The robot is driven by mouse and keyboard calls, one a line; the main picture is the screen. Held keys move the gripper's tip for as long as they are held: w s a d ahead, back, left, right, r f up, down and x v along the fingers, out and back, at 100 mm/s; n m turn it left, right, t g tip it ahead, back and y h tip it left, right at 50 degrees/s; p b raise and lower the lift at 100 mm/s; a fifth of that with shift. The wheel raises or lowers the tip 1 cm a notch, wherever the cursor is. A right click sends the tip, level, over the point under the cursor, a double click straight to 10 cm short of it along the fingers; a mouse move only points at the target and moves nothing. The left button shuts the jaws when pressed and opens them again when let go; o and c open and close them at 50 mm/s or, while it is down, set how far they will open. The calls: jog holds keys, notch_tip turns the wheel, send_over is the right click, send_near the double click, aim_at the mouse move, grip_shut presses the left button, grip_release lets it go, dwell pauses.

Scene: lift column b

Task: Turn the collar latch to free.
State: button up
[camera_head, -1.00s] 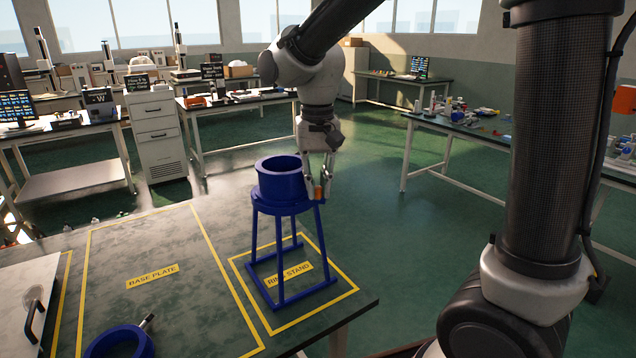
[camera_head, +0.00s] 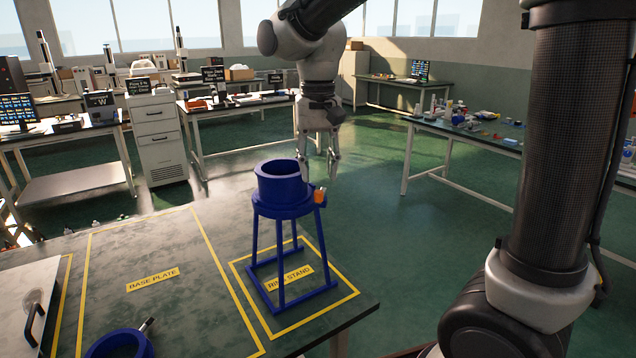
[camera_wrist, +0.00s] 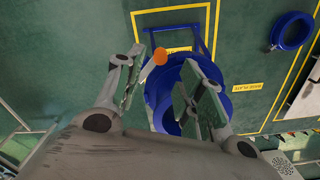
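A blue ring stand (camera_head: 285,205) stands upright on the bench, with a blue collar (camera_head: 283,183) on top. The latch's orange tip (camera_head: 320,196) sticks out at the collar's right side; it also shows in the wrist view (camera_wrist: 160,57). My gripper (camera_head: 319,176) points down just above the latch, apart from it. Its fingers are spread and hold nothing. In the wrist view my gripper (camera_wrist: 168,75) has one finger on each side of the orange tip, and the right finger hides part of the collar. I cannot tell the latch's exact angle.
The bench (camera_head: 200,300) has yellow outlines marked base plate and ring stand. A second blue ring (camera_head: 120,343) with a small handle lies at the front left, and a pale panel with a black handle (camera_head: 35,325) at the left edge. Space right of the stand is clear.

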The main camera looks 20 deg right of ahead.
notch_tip(320, 180, up, 7)
dwell(0.3)
jog(key=s+d+f+t, duration=0.2)
jog(key=s+d+f, duration=0.1)
jog(key=s+d, duration=0.6)
jog(key=s+d+f+n+t, duration=0.1)
jog(key=s+d+f+t, duration=0.1)
jog(key=s+d, duration=0.7)
jog(key=shift+d+f, duration=0.75)
jog(key=shift+d, duration=0.2)
